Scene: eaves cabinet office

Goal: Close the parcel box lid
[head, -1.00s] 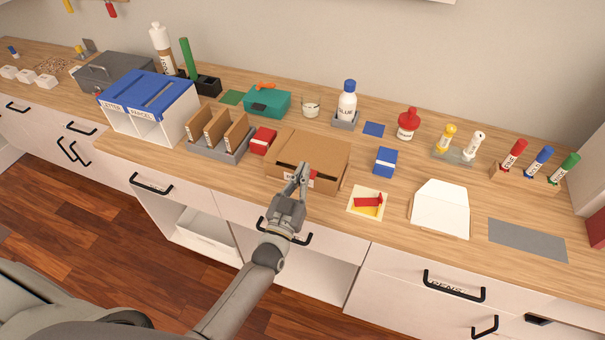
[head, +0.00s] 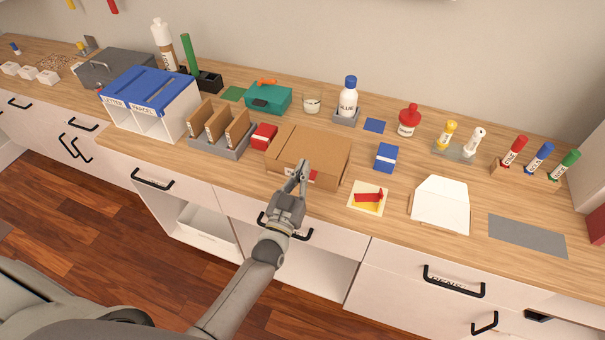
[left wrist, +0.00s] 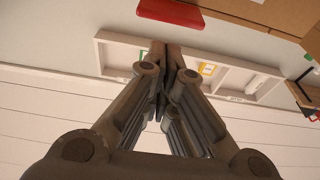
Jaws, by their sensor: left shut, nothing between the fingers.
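The brown cardboard parcel box (head: 310,150) stands near the front of the wooden counter in the head view. Its top looks flat and level, with the lid lying down over it; a small gap at the front edge cannot be ruled out. A red and white label shows on its front, partly hidden by my gripper. My left gripper (head: 303,165) is shut and empty at the front face of the box, fingertips near its upper front edge; contact cannot be told. In the left wrist view the closed fingers (left wrist: 166,50) show, with cardboard (left wrist: 275,12) at upper right. My right gripper is out of view.
A red box (head: 263,137) and a card sorter (head: 225,150) stand left of the parcel box. A blue box (head: 386,158), a yellow-and-red note (head: 368,199) and a white envelope (head: 440,207) lie right. A glue bottle (head: 348,100) stands behind.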

